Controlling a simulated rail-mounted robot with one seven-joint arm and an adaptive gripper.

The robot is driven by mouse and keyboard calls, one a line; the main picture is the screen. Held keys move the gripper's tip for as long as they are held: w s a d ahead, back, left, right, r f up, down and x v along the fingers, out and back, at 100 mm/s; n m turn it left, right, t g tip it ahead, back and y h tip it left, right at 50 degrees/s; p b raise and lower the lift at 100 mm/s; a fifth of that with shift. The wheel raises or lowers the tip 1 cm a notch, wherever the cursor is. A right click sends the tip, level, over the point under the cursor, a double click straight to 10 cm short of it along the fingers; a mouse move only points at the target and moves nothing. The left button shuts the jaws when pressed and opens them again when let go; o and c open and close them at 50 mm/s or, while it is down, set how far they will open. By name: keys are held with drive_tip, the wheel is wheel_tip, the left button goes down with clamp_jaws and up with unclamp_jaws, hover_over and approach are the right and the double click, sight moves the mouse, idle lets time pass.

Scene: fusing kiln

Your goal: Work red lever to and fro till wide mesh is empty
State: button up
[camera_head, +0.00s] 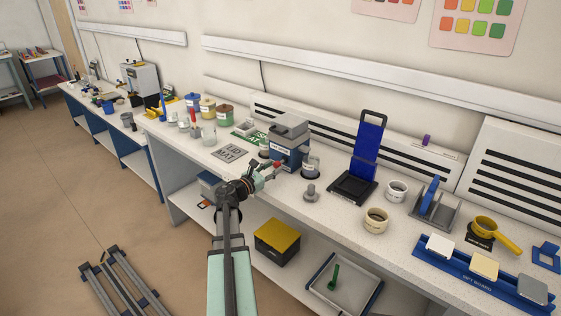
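A blue-grey box-shaped device (288,150) with a light grey top (291,126) and a white label stands on the worktop, just beyond my gripper. A small red piece, apparently the red lever (278,165), shows low at the device's near side. My gripper (267,175) is right by this red piece, its fingers pointing toward it. The fingers are too small in view to tell whether they are open, shut or touching it. I cannot make out a wide mesh or its contents; the inside of the device is hidden.
A labelled jar (310,164) stands close right of the device, and a grey knobbed piece (311,193) in front of it. The lid mat (230,152) lies left. A tall blue-backed stand (366,147) is further right. The worktop's front edge runs beneath my arm.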

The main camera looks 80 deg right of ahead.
sight(281, 161)
drive_tip(key=shift+p+x, duration=0.45)
drive_tip(key=shift+x, duration=2.15)
drive_tip(key=shift+c, duration=0.3)
